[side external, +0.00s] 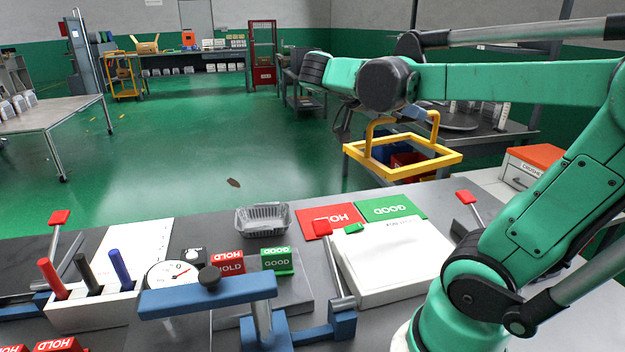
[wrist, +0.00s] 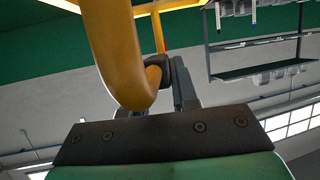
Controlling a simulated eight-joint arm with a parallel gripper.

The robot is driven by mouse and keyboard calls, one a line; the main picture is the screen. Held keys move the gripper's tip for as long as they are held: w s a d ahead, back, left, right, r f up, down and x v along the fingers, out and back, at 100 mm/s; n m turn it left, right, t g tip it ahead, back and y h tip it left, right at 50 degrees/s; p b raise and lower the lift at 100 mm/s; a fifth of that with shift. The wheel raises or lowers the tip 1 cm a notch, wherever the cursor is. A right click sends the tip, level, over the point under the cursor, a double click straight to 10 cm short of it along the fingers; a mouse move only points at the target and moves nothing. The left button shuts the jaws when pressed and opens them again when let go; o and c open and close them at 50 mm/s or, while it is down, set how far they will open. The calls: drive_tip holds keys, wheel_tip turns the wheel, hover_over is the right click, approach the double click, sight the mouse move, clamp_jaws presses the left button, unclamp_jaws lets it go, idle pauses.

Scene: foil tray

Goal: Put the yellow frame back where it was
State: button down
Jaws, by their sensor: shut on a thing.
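The yellow frame (side external: 440,163) is a rectangular ring with an upright loop handle, in the side view at right of centre. It hangs in the air beyond the back edge of the workbench, roughly level. In the wrist view its thick yellow bar (wrist: 118,50) curves close to the camera, down to the fingers. My gripper (wrist: 172,85) is shut on the yellow frame by its handle. The exact contact is partly hidden by the bar, and in the side view by my arm.
On the workbench (side external: 185,335) stand a blue clamp fixture (side external: 208,294), a dial gauge (side external: 172,277), red HOLD and green GOOD blocks (side external: 276,261), a pen holder (side external: 95,308) and a white box (side external: 392,262). Red and green cards (side external: 391,208) lie behind. Open floor lies beyond.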

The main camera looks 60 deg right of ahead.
drive_tip(key=shift+s+f+m+g+y, duration=0.3)
drive_tip(key=shift+s+f+m+g, duration=0.1)
drive_tip(key=shift+f, duration=2.45)
drive_tip(key=shift+s+f+m+g+y, duration=0.3)
drive_tip(key=shift+f+m+g, duration=0.1)
drive_tip(key=shift+f, duration=2.45)
drive_tip(key=shift+s+f+m+g+y, duration=0.3)
drive_tip(key=shift+s+f+m, duration=0.1)
drive_tip(key=shift+f, duration=2.45)
drive_tip(key=c, duration=0.6)
unclamp_jaws()
wheel_tip(320, 180, up, 20)
